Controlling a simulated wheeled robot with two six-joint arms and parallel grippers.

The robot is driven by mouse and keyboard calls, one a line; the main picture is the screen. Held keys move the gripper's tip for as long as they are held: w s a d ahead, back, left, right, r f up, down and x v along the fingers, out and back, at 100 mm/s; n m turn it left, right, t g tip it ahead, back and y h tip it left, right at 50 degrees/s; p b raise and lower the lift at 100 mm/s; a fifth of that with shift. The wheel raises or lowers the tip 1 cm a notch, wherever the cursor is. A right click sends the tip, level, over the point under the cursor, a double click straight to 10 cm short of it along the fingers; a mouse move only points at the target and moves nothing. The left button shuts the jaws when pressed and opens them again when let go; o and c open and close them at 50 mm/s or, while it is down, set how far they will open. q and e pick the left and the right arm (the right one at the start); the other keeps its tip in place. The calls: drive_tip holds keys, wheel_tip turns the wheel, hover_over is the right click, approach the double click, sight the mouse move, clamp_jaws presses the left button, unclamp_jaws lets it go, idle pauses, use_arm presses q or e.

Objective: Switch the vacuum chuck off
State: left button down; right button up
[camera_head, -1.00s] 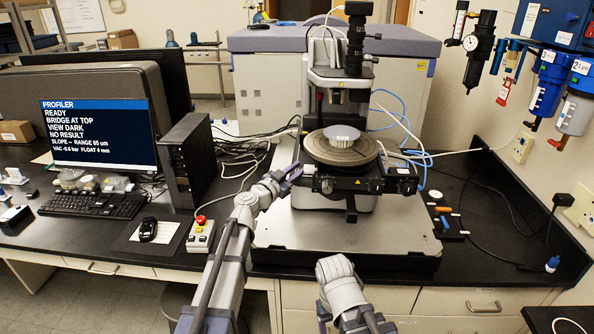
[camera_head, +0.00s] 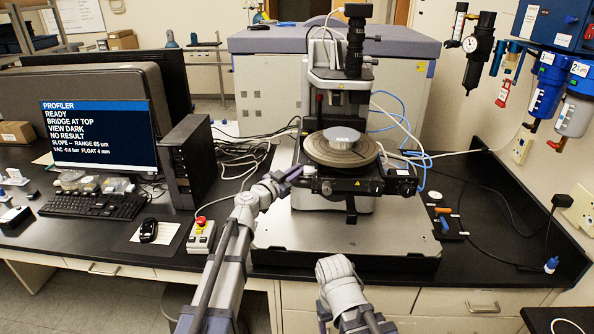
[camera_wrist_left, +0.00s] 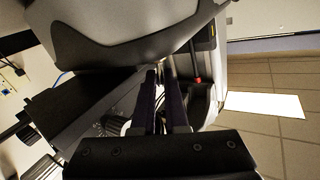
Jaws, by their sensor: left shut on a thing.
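The profiler's round stage (camera_head: 315,152) carries a pale disc (camera_head: 341,135) near the middle of the head view. My left gripper (camera_head: 296,173) is at the left front side of the stage assembly. It is shut on a small part there, which the fingers mostly hide; I cannot tell its shape or position. In the left wrist view the dark purple fingers (camera_wrist_left: 160,98) are close together. A red-tipped part (camera_wrist_left: 197,78) stands just right of them. The monitor (camera_head: 97,133) reads READY, BRIDGE AT TOP and VAC about -0.6 bar. The right gripper is not shown; only my right arm is.
A camera column (camera_head: 355,40) rises behind the stage. Blue and white tubes run to its right. A control box with a red button (camera_head: 201,222) and a computer tower (camera_head: 188,160) stand left of the instrument. The base plate's front (camera_head: 345,235) is clear.

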use_arm(q)
drive_tip(key=n+g+p, duration=0.1)
drive_tip(key=p, duration=0.2)
drive_tip(key=w+r+n+g+y+p, duration=0.1)
drive_tip(key=g+p, duration=0.1)
drive_tip(key=p, duration=0.2)
drive_tip(key=w+g+p, duration=0.1)
drive_tip(key=g+p, duration=0.1)
drive_tip(key=p, duration=0.2)
drive_tip(key=shift+r+n+y, duration=0.25)
drive_tip(key=shift+n+y, duration=0.15)
drive_tip(key=shift+w+f+n+g+y+p, duration=0.15)
drive_tip(key=shift+n+g+p, duration=0.1)
drive_tip(key=shift+g+p, duration=0.5)
drive_tip(key=shift+w+f+n+g+y+p, duration=0.15)
drive_tip(key=shift+n+g+p, duration=0.1)
drive_tip(key=shift+g+p, duration=0.45)
drive_tip(key=shift+s, duration=0.1)
drive_tip(key=c, duration=1.2)
unclamp_jaws()
